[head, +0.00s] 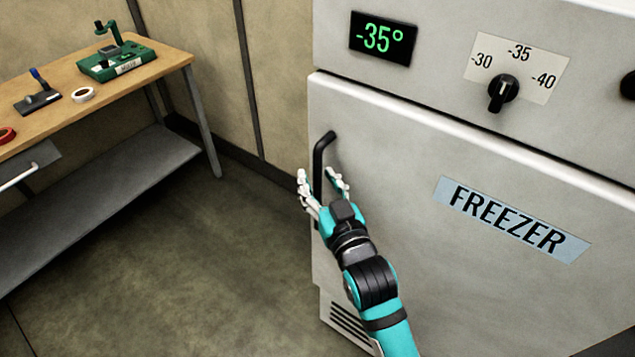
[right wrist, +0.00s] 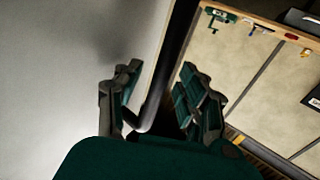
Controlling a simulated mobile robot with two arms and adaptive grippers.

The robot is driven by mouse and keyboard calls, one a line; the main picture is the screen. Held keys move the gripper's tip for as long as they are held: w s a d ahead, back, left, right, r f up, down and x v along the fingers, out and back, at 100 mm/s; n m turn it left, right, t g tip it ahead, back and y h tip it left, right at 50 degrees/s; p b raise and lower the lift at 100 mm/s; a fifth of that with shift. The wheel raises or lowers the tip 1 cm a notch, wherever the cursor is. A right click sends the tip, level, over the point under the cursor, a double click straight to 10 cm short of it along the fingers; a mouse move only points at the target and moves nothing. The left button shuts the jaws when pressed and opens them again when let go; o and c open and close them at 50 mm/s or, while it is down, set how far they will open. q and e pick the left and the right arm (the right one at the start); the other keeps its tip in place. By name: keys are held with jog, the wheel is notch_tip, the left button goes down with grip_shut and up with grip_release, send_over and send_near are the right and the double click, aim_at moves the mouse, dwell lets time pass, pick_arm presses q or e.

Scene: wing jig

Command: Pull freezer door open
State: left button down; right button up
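The white freezer door (head: 400,190) fills the right side of the head view and looks closed, flush under the control panel. Its black bar handle (head: 319,160) stands upright near the door's left edge. My right gripper (head: 318,176) is at the handle, with one finger on each side of the bar. In the right wrist view the handle (right wrist: 165,75) runs between the two spread fingers, and gaps show beside it. The handle's lower part is hidden behind the gripper in the head view. My left gripper is not in view.
The control panel above the door has a -35° display (head: 383,38) and a black dial (head: 503,92). A wooden workbench (head: 165,58) with tools stands at the left. The floor (head: 190,270) between bench and freezer is clear.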

jog(key=shift+w+a, duration=0.15)
jog(key=shift+w, duration=0.3)
grip_shut()
jog(key=shift+a, duration=0.1)
dwell(0.4)
